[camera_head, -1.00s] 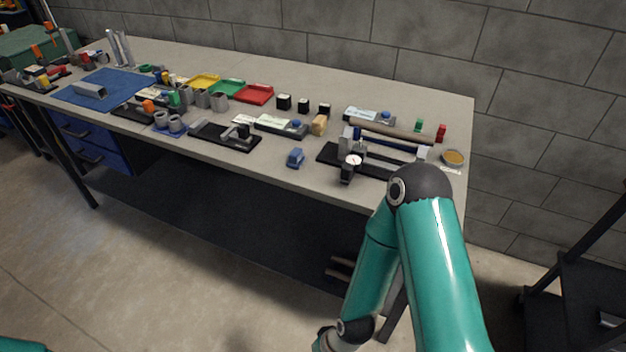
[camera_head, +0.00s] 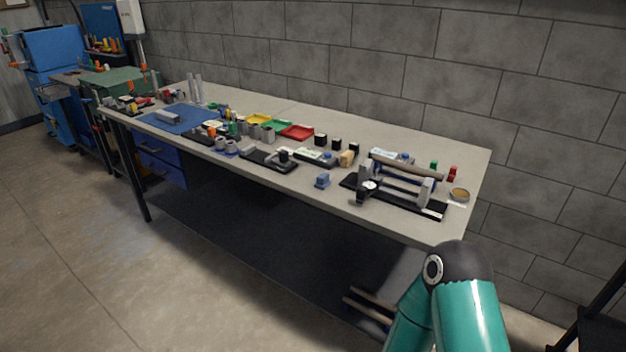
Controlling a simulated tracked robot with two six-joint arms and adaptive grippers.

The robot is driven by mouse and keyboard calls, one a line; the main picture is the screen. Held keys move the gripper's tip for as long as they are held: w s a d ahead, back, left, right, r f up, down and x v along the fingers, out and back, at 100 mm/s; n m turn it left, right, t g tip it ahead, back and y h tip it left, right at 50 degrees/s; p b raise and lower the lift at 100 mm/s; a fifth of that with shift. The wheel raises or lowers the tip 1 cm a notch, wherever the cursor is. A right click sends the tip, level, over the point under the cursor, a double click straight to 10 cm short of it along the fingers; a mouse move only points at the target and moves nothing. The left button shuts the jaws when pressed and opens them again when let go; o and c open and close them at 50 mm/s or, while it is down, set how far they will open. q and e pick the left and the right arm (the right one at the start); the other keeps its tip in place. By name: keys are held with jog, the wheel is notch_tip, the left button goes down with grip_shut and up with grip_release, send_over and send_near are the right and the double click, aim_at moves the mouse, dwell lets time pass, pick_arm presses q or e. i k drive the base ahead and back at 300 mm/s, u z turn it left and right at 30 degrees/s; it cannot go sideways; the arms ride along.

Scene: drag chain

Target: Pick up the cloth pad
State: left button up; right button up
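I cannot make out for certain which item is the cloth pad. A small tan block (camera_head: 347,158) and a small blue item (camera_head: 322,180) sit on the workbench (camera_head: 408,130), but both are too small to tell if either is cloth. A teal link of my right arm shows at the lower right, in front of the bench's right end. Neither of my grippers is in view.
A black fixture (camera_head: 395,197) with a rod stands at the bench's right end, beside a round tin (camera_head: 459,195). Red (camera_head: 297,132), green and yellow trays and a blue mat (camera_head: 170,122) lie further left. Floor (camera_head: 160,285) is clear in front.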

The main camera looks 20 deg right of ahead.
aim_at(323, 181)
jog(key=u, duration=0.25)
jog(key=i, duration=1.85)
jog(key=z, duration=0.85)
jog(key=k, duration=0.75)
jog(key=z, duration=0.15)
jog(key=i, duration=0.8)
jog(key=u, duration=0.05)
